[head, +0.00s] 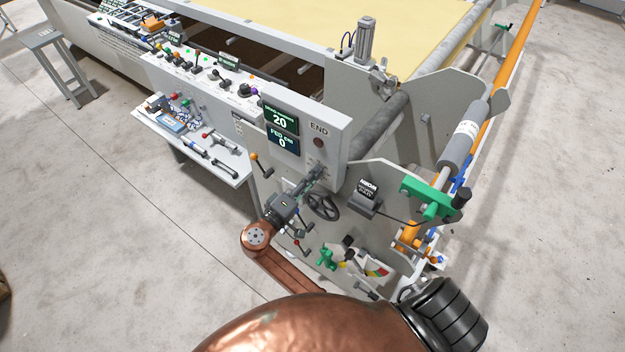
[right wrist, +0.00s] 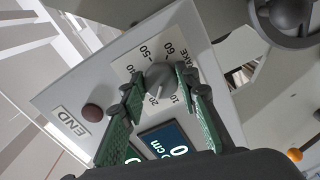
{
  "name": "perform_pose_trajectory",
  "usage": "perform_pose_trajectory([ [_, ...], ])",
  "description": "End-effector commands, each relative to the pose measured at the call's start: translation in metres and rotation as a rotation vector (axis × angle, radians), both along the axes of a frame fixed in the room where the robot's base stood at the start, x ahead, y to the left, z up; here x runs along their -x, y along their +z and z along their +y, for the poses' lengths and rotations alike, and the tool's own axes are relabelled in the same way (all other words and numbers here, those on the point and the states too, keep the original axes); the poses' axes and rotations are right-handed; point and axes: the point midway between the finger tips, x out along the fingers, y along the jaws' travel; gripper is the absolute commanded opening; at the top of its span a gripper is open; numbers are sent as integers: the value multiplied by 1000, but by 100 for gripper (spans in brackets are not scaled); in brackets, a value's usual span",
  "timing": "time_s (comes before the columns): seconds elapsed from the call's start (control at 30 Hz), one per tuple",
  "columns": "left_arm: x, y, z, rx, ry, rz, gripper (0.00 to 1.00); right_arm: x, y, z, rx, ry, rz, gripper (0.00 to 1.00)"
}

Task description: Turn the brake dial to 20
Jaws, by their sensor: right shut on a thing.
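The brake dial (right wrist: 160,77) is a round grey knob on a white scale plate, seen in the right wrist view. Numbers 10, 20, 50 and 60 show around it. A pale mark on the knob appears to point between 20 and 10; its exact setting is hard to read. My right gripper (right wrist: 156,82) has its green-padded fingers on either side of the knob, shut on it. In the head view my right gripper (head: 317,172) reaches the lower part of the END panel (head: 332,127) and hides the dial. My left gripper is not in view.
A screen (head: 280,120) reads 20 above another (head: 284,142) reading 0. A dark red button (head: 318,142) sits beside them. A black handwheel (head: 322,206) and several small levers lie close below my gripper. A tool shelf (head: 232,171) is at the left.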

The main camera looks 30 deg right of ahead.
Motion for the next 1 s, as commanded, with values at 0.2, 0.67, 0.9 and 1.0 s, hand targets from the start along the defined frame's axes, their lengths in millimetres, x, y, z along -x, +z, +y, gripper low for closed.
perform_pose_trajectory([
  [0.2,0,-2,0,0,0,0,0,0,-1,0,-7,0,-8,5],
  [0.67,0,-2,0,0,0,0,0,0,-1,0,-5,0,-7,44],
  [0.9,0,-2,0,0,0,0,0,0,0,0,-4,0,-8,47],
  [1.0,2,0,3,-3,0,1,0,0,0,0,-3,0,-4,47],
])
